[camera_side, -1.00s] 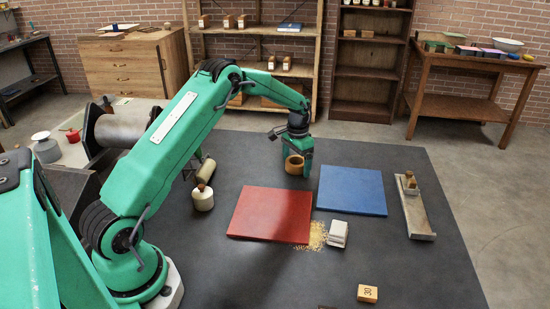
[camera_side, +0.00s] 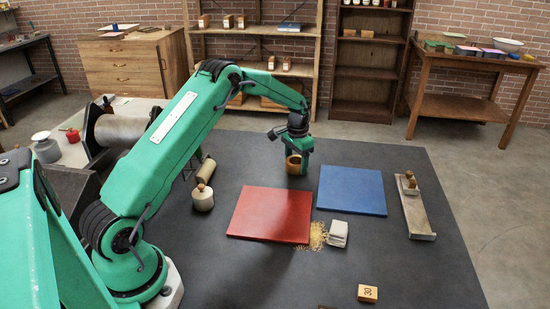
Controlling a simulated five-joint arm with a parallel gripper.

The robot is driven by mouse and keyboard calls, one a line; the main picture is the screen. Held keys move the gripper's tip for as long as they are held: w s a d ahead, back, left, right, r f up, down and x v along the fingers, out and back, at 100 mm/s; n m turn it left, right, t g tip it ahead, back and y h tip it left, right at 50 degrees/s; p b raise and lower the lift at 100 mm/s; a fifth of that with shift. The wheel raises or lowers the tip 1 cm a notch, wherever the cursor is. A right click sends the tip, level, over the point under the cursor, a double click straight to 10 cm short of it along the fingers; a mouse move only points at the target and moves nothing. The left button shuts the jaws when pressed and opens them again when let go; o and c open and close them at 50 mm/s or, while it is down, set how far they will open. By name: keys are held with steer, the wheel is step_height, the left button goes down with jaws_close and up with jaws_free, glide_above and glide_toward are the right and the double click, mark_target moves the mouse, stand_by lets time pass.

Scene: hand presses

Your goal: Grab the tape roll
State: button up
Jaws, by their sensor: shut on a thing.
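The tape roll (camera_side: 292,165) is a tan ring on the dark table, just behind the gap between the red and blue mats. My gripper (camera_side: 299,167) points down over it from above. Its green fingers are shut on the roll, with one finger in front of the roll's right side. The other finger is mostly hidden. The roll looks level and at table height; I cannot tell whether it touches the table.
A red mat (camera_side: 270,213) and a blue mat (camera_side: 352,190) lie in front. A white block (camera_side: 338,233) stands by spilled grains (camera_side: 315,236). A wooden block (camera_side: 367,293), a long tray (camera_side: 415,210) and a white knobbed weight (camera_side: 203,200) are around.

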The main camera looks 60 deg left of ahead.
steer(key=shift+r, duration=0.2)
steer(key=shift+r, duration=0.6)
steer(key=r, duration=0.1)
steer(key=d+r, duration=0.1)
steer(key=r, duration=0.1)
steer(key=shift+r, duration=0.1)
steer(key=s+d+r, duration=0.2)
steer(key=d+r, duration=0.4)
steer(key=d, duration=0.4)
steer(key=shift+s+d, duration=0.2)
steer(key=shift+s, duration=0.15)
steer(key=shift+r, duration=0.15)
